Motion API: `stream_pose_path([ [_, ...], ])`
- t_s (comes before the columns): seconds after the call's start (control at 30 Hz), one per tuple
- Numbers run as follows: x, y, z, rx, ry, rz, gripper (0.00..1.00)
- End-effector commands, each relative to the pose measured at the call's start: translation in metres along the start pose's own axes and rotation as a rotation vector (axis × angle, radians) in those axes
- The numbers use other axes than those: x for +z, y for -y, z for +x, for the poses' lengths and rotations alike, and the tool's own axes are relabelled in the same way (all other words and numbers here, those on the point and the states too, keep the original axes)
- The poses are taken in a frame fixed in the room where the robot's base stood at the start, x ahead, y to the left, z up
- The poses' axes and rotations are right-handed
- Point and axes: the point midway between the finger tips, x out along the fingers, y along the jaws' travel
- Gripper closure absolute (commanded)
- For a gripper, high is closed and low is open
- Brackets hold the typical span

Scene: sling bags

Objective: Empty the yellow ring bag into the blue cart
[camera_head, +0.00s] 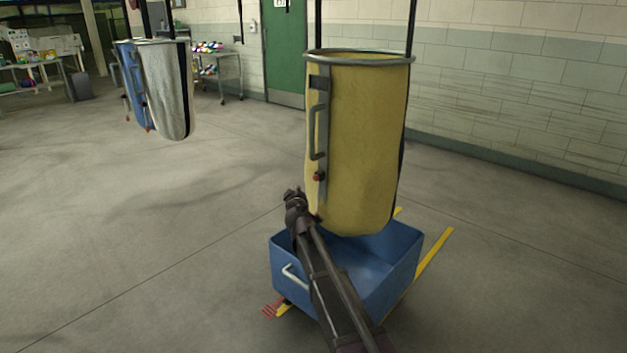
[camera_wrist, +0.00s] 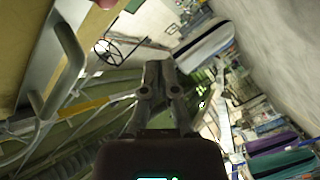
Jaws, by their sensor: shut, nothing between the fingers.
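The yellow ring bag (camera_head: 362,140) hangs upright from dark straps, with a metal ring at its top. A grey handle (camera_head: 318,130) and a red knob (camera_head: 318,177) are on its left side. The blue cart (camera_head: 400,262) stands on the floor below it; its visible interior looks empty. My gripper (camera_head: 291,194) is shut and empty, just left of the bag's lower part and above the cart's left rim. In the wrist view, my gripper (camera_wrist: 158,75) points past the yellow bag (camera_wrist: 25,50) and its grey handle (camera_wrist: 65,70). The bag's contents are hidden.
A white bag (camera_head: 167,90) and a blue bag (camera_head: 133,85) hang at the back left. A cart with colourful items (camera_head: 215,70) stands near the green door (camera_head: 284,50). Yellow floor tape (camera_head: 435,258) marks the blue cart's place. The floor at left is clear.

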Motion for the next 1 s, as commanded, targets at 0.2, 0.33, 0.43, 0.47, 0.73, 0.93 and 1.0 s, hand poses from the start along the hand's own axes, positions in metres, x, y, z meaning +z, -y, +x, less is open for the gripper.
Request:
stream_pose_path([
  [0.2,0.013,-0.013,0.018,0.001,0.002,0.001,1.00],
  [0.33,0.019,-0.019,0.027,0.001,0.001,0.000,1.00],
  [0.43,0.024,-0.024,0.033,0.001,0.002,0.000,1.00],
  [0.47,0.025,-0.025,0.035,0.001,0.002,0.000,1.00],
  [0.73,0.031,-0.031,0.043,0.001,0.001,0.000,1.00],
  [0.93,0.032,-0.032,0.043,0.001,0.001,0.000,1.00],
  [1.0,0.032,-0.032,0.043,0.001,0.001,0.000,1.00],
])
